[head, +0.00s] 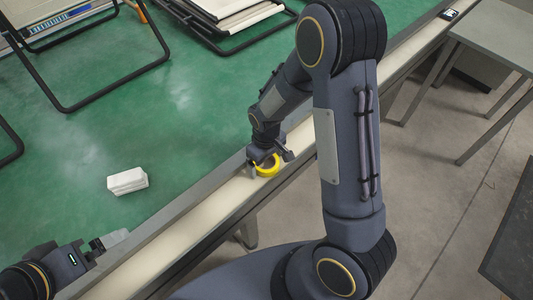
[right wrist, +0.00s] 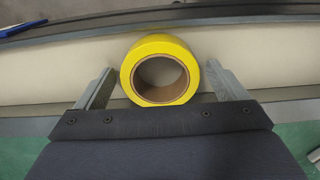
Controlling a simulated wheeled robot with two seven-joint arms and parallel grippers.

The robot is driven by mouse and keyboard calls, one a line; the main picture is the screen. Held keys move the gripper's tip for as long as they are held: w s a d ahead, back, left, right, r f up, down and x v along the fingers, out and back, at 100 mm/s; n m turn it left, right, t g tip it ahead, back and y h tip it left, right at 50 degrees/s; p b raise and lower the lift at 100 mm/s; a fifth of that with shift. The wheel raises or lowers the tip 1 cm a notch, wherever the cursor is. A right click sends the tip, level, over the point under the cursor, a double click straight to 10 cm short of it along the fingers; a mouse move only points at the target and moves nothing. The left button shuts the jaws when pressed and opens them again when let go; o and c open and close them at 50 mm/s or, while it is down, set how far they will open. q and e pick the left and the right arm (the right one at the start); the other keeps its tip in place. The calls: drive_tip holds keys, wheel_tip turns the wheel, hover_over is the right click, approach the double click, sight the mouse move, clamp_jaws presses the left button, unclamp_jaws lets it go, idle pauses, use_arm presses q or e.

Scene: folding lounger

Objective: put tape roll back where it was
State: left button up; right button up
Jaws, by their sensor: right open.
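The yellow tape roll (head: 267,168) lies on the pale surface of the long narrow conveyor-like rail (head: 205,222). In the right wrist view the tape roll (right wrist: 160,46) shows its brown core and sits between the two open fingers.
A white block (head: 127,181) lies on the green floor (head: 85,140). Black-framed folding loungers (head: 230,18) stand at the back. A grey table (head: 495,40) stands at the right, and a small dark device (head: 449,14) lies at the rail's far end. The rail between my grippers is clear.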

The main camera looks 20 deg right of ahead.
wheel_tip(320, 180, up, 11)
drive_tip(key=s+r+m+t+y, duration=0.2)
drive_tip(key=s+r, duration=0.4)
drive_tip(key=s, duration=0.3)
drive_tip(key=s+r+m+t+y, duration=0.1)
drive_tip(key=s+r+m+t, duration=0.2)
drive_tip(key=s+r, duration=0.3)
drive_tip(key=s, duration=0.3)
drive_tip(key=shift+d+m+t+y, duration=0.3)
drive_tip(key=shift+y, duration=0.1)
idle(0.3)
